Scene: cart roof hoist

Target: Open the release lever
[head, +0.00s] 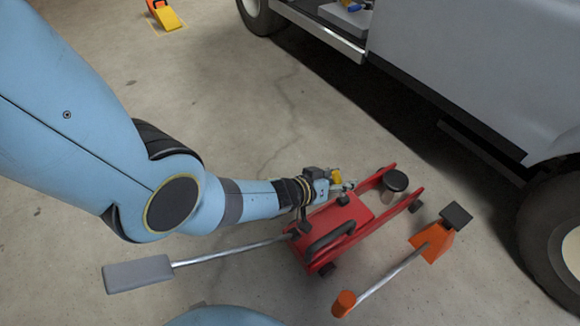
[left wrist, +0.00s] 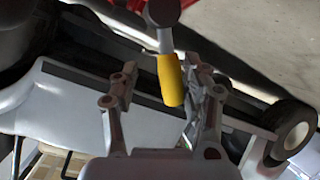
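The release lever has a yellow grip (left wrist: 169,80) on a grey stem with a dark round head. Its yellow part also shows in the head view (head: 336,176), by the red floor jack (head: 343,214). My left gripper (head: 347,186) is over the jack beside the lever. In the left wrist view its two fingers (left wrist: 163,92) are spread apart. The yellow grip shows between them, closer to the right finger, with no clear grasp on it. Contact cannot be told. My right gripper is not in view.
The jack has a grey-ended handle (head: 140,275) and a round black saddle (head: 395,181). An orange tool (head: 433,242) with a rod lies to its right. A grey vehicle (head: 470,70) stands at upper right. A yellow-orange block (head: 166,18) sits far back. Floor between is clear.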

